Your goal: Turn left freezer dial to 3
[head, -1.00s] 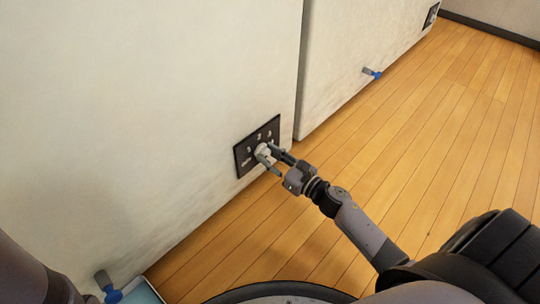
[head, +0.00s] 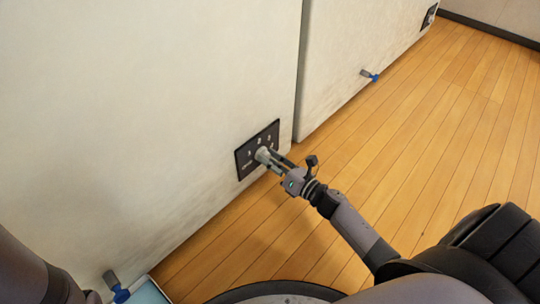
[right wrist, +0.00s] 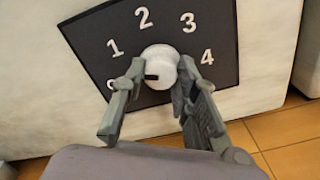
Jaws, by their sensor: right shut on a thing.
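The left freezer (head: 150,100) is the large off-white chest filling the left of the head view. Its black dial panel (head: 244,164) is low on the front, near the right corner. In the right wrist view the panel (right wrist: 95,32) shows 1, 2, 3 and 4, with a partly hidden mark at lower left. The round white dial (right wrist: 161,60) has a short black mark pointing left, toward that lower-left mark. My right gripper (head: 273,160) is shut on the dial, a finger on either side; it also shows in the right wrist view (right wrist: 161,75). My left gripper is out of view.
A second off-white freezer (head: 365,50) stands beyond, with a blue-and-grey valve (head: 370,76) and its own dark panel (head: 429,17). Another blue valve (head: 118,290) is at lower left. The wooden floor (head: 450,130) at right is clear.

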